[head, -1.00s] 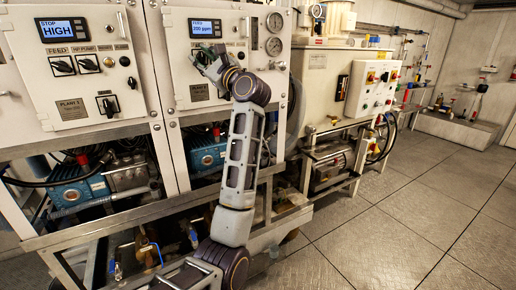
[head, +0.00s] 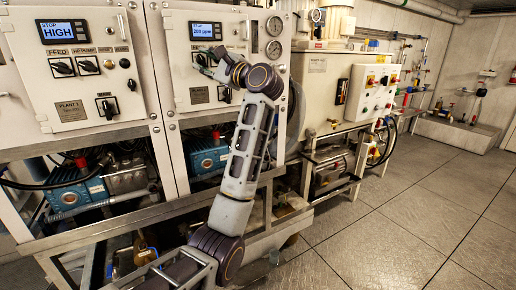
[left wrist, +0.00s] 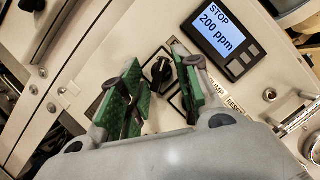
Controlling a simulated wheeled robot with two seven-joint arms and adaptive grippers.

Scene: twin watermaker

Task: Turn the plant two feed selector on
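The plant two panel (head: 178,82) is the middle white panel in the head view, with a lit display (head: 206,31) reading STOP and 200 ppm. My left gripper (head: 207,62) is in front of its upper switch row and hides it there. In the left wrist view, my left gripper (left wrist: 156,75) is open, with its green pads apart. A black selector knob (left wrist: 160,71), at the feed position, shows between the pads; I cannot tell whether they touch it. Its label is hidden. The right finger covers most of the pump switch area. My right gripper is not in view.
The plant one panel (head: 75,95) with similar switches stands to the left. A lower selector (head: 225,93) sits below my wrist. Round gauges (head: 274,37) are right of the display. A white control box (head: 372,92) stands further right. The floor (head: 400,215) at right is clear.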

